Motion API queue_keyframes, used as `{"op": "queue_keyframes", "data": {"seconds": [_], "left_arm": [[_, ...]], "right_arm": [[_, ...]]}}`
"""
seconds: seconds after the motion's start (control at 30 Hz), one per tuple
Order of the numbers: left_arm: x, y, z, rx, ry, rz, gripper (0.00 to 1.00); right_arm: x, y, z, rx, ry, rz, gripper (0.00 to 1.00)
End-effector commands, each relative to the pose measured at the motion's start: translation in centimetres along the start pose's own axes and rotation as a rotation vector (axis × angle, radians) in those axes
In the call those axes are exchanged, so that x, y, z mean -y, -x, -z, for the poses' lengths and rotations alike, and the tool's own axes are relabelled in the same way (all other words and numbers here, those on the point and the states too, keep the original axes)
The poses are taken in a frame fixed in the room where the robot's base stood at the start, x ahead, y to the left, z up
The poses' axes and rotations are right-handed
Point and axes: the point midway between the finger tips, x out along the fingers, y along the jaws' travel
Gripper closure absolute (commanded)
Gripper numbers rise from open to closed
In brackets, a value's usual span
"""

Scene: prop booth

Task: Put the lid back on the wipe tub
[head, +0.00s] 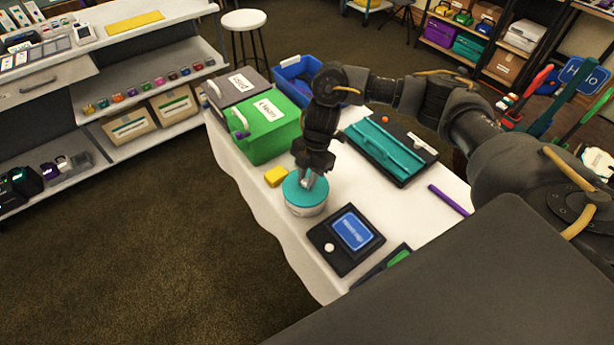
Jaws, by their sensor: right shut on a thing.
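The wipe tub (307,210) is a round whitish tub standing on the white-clothed table. A teal lid (293,195) lies over its top; from this angle I cannot tell whether it is fully seated. My right gripper (309,182) points down from above with its fingertips at the middle of the lid, shut on it. The fingers hide the middle of the lid. My left gripper is not in view.
A black device with a blue screen (351,230) lies in front. A green box (266,128), a blue bin (297,72) and a black-and-teal tray (385,147) stand further back. Bare cloth lies right of the tub.

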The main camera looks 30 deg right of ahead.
Motion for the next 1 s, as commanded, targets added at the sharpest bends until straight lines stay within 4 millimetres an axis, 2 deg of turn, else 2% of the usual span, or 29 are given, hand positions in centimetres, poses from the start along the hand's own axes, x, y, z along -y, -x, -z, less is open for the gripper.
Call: {"op": "queue_keyframes", "data": {"seconds": [0.13, 0.17, 0.33, 0.53, 0.7, 1.0], "left_arm": [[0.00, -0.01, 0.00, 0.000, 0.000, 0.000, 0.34], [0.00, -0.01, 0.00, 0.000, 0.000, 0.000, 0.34], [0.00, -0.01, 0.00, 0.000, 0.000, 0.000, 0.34], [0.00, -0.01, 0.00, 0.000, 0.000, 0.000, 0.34], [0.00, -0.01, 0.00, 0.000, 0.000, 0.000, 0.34], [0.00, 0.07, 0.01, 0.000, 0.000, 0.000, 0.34]], "right_arm": [[0.00, -0.01, 0.01, 0.000, 0.000, 0.000, 1.00], [0.00, -0.01, 0.01, 0.000, 0.000, 0.000, 0.76], [0.01, -0.01, 0.01, 0.000, 0.000, 0.000, 0.54], [0.01, -0.01, 0.01, 0.000, 0.000, 0.000, 0.53], [0.01, -0.02, 0.01, 0.000, 0.000, 0.000, 0.31], [0.01, 0.06, 0.02, 0.000, 0.000, 0.000, 0.31]]}}
